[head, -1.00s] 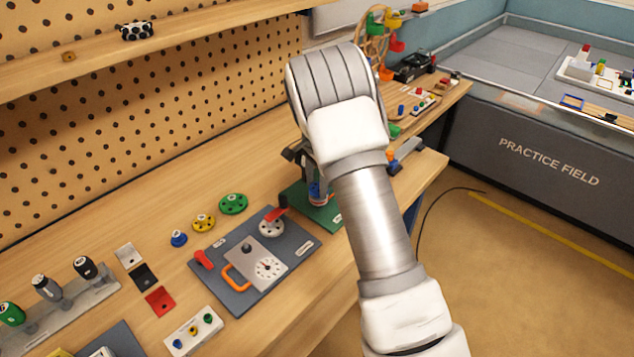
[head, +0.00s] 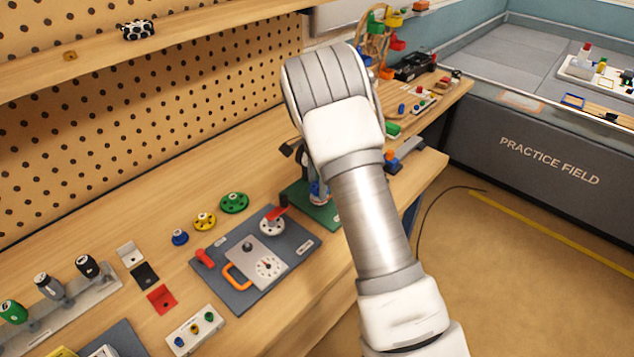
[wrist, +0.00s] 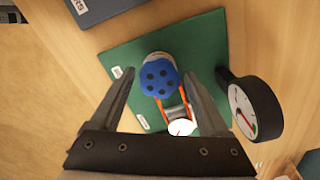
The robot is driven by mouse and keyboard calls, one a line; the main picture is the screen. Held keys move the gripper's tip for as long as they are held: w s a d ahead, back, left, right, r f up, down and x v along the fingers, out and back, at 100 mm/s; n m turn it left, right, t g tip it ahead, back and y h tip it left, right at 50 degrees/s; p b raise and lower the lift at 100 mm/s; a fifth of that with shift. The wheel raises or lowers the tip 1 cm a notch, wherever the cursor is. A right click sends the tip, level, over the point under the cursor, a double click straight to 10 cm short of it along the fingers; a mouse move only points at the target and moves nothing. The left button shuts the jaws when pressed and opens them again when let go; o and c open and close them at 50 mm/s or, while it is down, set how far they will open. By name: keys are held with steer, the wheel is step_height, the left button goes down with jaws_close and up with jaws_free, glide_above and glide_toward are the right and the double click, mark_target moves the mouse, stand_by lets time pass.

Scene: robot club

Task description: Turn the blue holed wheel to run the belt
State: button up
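The blue holed wheel (wrist: 159,78) sits on the green base plate (wrist: 118,57) in the wrist view, with an orange belt (wrist: 159,105) running from it toward a smaller pulley with a white top (wrist: 181,127). My gripper (wrist: 166,80) is open, with one finger on each side of the wheel and a gap to it on both sides. A round black gauge (wrist: 250,108) with a white dial stands just right of the right finger. In the head view my arm covers most of this unit; part of the green base plate (head: 325,213) shows beside it.
A grey board (head: 295,240) with a dial, orange handle and red levers lies left of the green plate. Green (head: 234,202), yellow (head: 204,221) and blue (head: 180,237) wheels lie on the bench. A pegboard rises behind.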

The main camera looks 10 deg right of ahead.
steer(key=shift+o, duration=0.8)
step_height(320, 180, up, 17)
steer(key=shift+r, duration=0.2)
